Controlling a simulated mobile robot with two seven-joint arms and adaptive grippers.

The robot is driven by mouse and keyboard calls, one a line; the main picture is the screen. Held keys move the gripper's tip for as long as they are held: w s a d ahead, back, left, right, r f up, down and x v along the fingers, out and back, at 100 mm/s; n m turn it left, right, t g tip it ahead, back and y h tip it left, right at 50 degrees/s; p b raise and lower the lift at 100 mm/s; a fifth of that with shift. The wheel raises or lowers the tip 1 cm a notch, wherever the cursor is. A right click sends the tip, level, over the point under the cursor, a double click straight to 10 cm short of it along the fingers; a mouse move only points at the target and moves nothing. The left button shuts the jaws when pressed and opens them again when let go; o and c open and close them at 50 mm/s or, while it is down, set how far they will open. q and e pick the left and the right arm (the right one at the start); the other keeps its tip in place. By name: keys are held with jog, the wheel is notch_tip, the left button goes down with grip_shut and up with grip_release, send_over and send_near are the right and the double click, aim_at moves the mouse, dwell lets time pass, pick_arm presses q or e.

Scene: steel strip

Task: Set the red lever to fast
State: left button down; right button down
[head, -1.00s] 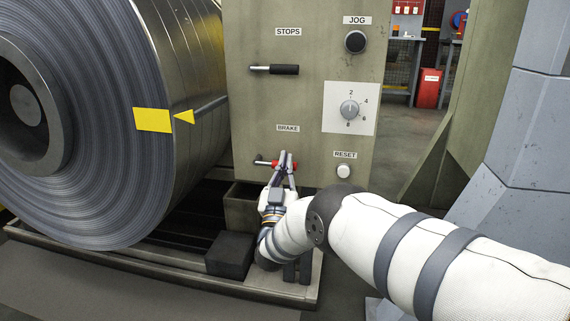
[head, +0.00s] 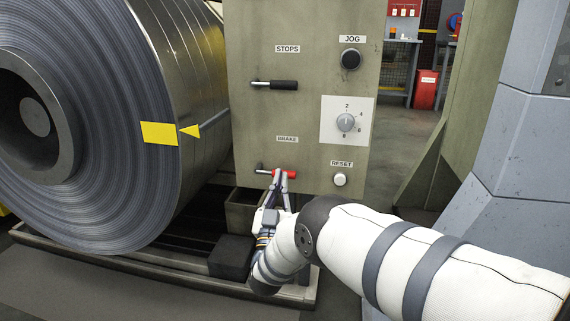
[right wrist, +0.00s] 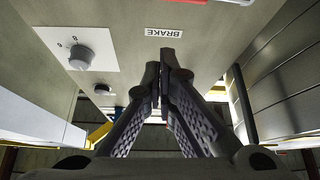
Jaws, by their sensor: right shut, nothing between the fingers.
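The red lever (head: 284,174) sticks out sideways to the right from the panel, under the label BRAKE. No "fast" mark is legible near it. A strip of its red grip shows at the top edge of the right wrist view (right wrist: 180,1). My right gripper (head: 281,173) is at the lever in the head view, its fingertips overlapping the red grip. In the right wrist view the fingers (right wrist: 160,75) are together and empty, apart from the red strip in the picture. I cannot tell whether they touch the lever. My left gripper is not in view.
The panel (head: 245,120) also carries a black lever (head: 283,85) under STOPS, a JOG button (head: 351,59), a numbered dial (head: 346,123) and a RESET button (head: 340,179). A large steel coil (head: 110,200) stands close on the left. A dark block (head: 231,257) lies below.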

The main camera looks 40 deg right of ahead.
jog(key=v, duration=0.4)
jog(key=shift+a, duration=0.1)
